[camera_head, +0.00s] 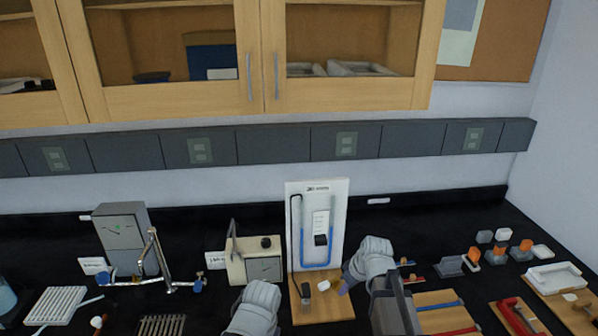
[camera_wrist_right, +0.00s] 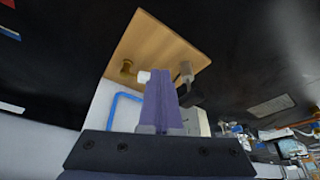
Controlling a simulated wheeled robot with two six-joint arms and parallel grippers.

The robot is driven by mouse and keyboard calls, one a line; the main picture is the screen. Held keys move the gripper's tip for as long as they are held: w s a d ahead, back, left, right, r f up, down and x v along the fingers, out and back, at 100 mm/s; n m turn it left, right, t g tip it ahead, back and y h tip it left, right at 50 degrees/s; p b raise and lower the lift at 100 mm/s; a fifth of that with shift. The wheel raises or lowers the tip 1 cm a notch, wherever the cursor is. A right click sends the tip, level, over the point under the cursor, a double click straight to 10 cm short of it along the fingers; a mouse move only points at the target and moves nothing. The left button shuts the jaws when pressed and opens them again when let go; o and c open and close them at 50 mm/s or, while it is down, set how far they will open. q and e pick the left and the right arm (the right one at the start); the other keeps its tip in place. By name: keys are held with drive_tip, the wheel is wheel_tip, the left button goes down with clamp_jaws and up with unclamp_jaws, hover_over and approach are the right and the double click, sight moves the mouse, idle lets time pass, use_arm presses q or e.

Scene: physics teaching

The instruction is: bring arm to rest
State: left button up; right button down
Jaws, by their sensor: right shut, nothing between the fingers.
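My right arm (camera_head: 371,262) reaches in from the bottom right of the head view. My right gripper (camera_head: 345,286) is over the right side of the wooden base (camera_head: 335,311) of a white U-tube board (camera_head: 334,205). In the right wrist view the purple fingers (camera_wrist_right: 160,100) are together with nothing between them. The wooden base (camera_wrist_right: 155,50) lies beyond them; I cannot tell whether they touch it. Part of my left arm (camera_head: 256,304) shows at the bottom middle; its gripper is not seen.
A beige meter box (camera_head: 262,268) and a grey meter (camera_head: 120,232) stand to the left. Small orange and grey blocks (camera_head: 495,254) and a white tray (camera_head: 555,278) are at the right. Wooden cabinets (camera_head: 350,100) hang above the black bench.

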drive_tip(key=s+a+f+m+g+h+b, duration=0.1)
drive_tip(key=s+a+f+g+b, duration=0.1)
drive_tip(key=s+a, duration=0.4)
drive_tip(key=s+a+f+m+g+h+b, duration=0.1)
drive_tip(key=s+a, duration=0.5)
drive_tip(key=s, duration=0.6)
wheel_tip(320, 180, down, 3)
drive_tip(key=shift+a+r+m+g+h+b, duration=0.1)
drive_tip(key=shift+a+m+g+h+b, duration=0.1)
drive_tip(key=shift+m+g+h+b, duration=0.45)
